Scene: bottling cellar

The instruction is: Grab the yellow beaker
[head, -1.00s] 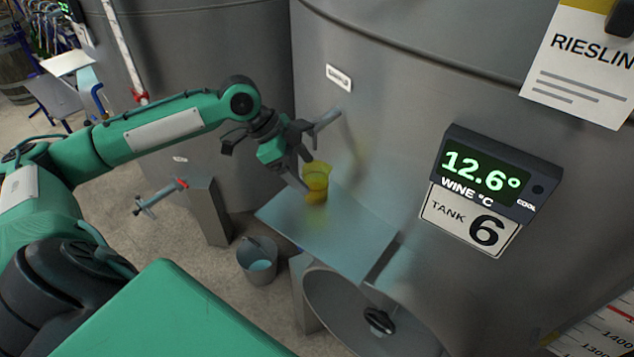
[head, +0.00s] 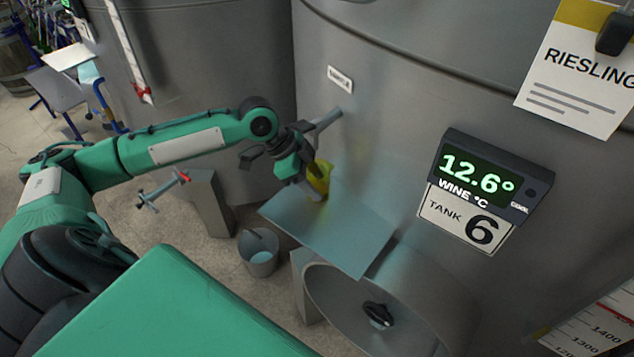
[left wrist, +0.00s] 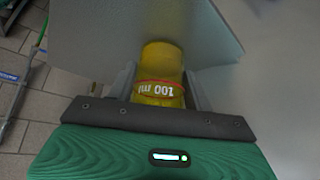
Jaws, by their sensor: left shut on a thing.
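The yellow beaker (head: 320,178) stands near the back corner of a grey metal shelf (head: 335,236) against the tank. My left gripper (head: 313,186) is around it, shut on it, and partly hides it in the head view. In the left wrist view the beaker (left wrist: 160,78) sits between the two fingers, with a "100 ml" marking and a red ring facing the camera. The left gripper (left wrist: 160,92) has a finger on each side of it. My right gripper is not in view.
A tank valve handle (head: 325,121) is just above the gripper. A grey bucket (head: 258,252) stands on the floor, left of a round tank hatch (head: 350,320). A temperature display (head: 486,175) is on the tank at right. The shelf's front is clear.

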